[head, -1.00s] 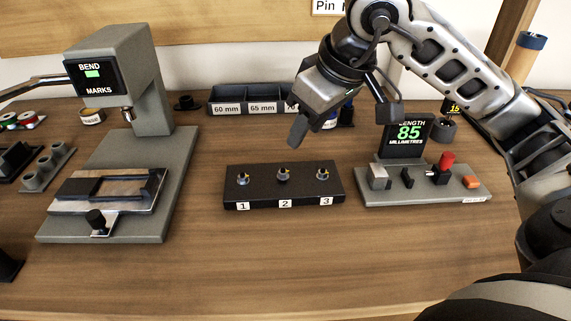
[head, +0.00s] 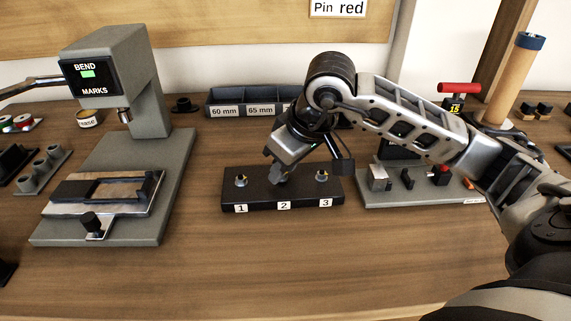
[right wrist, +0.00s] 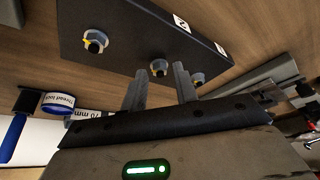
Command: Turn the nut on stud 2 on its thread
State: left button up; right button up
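The black block (head: 255,202) holds three studs with nuts, labelled 1, 2 and 3. The nuts on stud 1 (head: 240,181) and stud 3 (head: 322,176) show in the head view. My right gripper (head: 278,179) hides the nut on stud 2 there. In the right wrist view, the nut on stud 2 (right wrist: 158,68) appears between the two fingertips of my right gripper (right wrist: 160,70). The fingers are apart, with a gap visible on each side of the nut; whether they reach down around it is unclear. My left gripper is not in view.
A bending press (head: 120,150) stands left of the block. A length gauge base (head: 415,190) stands close on the right, partly behind my right arm. Labelled bins (head: 255,110) lie behind. The table front (head: 260,265) is clear.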

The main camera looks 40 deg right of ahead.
grip_shut()
